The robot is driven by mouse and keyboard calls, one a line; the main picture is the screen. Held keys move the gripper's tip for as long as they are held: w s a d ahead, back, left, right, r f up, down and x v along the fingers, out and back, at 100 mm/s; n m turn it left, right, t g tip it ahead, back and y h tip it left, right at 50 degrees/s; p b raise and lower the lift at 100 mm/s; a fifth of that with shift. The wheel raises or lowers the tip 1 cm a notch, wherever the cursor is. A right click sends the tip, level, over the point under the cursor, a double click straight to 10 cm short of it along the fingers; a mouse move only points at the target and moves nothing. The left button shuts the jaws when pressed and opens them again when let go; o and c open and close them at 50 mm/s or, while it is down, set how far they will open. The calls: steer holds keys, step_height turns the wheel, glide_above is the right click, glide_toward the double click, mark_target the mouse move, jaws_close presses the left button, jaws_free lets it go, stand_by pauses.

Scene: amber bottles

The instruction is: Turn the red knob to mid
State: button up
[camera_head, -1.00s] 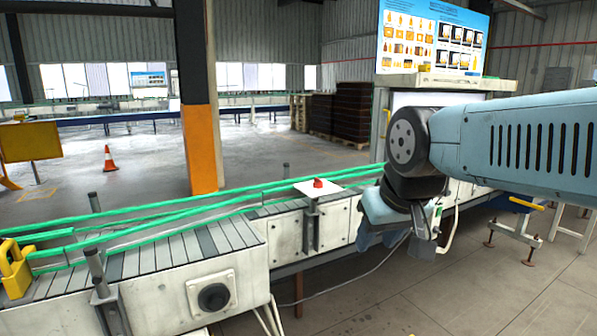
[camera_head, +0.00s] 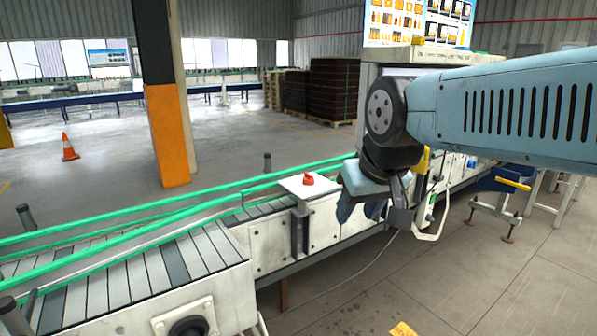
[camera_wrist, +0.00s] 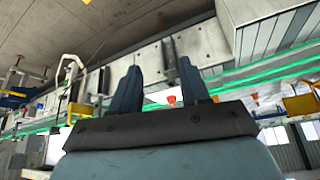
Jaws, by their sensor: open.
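The red knob (camera_head: 308,180) sits on a white square plate (camera_head: 296,187) at the near side of the conveyor, right of centre in the head view. In the wrist view the red knob (camera_wrist: 171,100) shows between the two fingers, some distance beyond them. My gripper (camera_wrist: 160,72) is open and empty, its two dark blue fingers apart. In the head view my gripper (camera_head: 362,212) hangs to the right of the knob, beside the conveyor, clear of it. The knob's exact turn angle is too small to tell.
The conveyor (camera_head: 130,280) with green rails (camera_head: 130,216) runs across the front. An orange and black pillar (camera_head: 167,130) stands behind it. A traffic cone (camera_head: 68,147) is at the left. A blue bin and stand (camera_head: 503,185) are at the right. The near right floor is mostly clear.

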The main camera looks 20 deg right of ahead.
steer(key=shift+o, duration=0.8)
steer(key=shift+w+r, duration=0.15)
steer(key=shift+r, duration=0.05)
steer(key=shift+o, duration=0.3)
steer(key=w+r+n+g, duration=0.2)
steer(key=w+r, duration=0.5)
steer(key=w, duration=0.5)
steer(key=shift+w+d+r+g, duration=0.2)
steer(key=shift+w+g, duration=0.1)
steer(key=shift+g, duration=0.1)
steer(key=r+n+g, duration=0.2)
steer(key=n+g, duration=0.1)
glide_above(308, 174)
step_height(308, 174, down, 14)
steer(key=shift+w+d+f, duration=0.1)
steer(key=shift+c, duration=0.3)
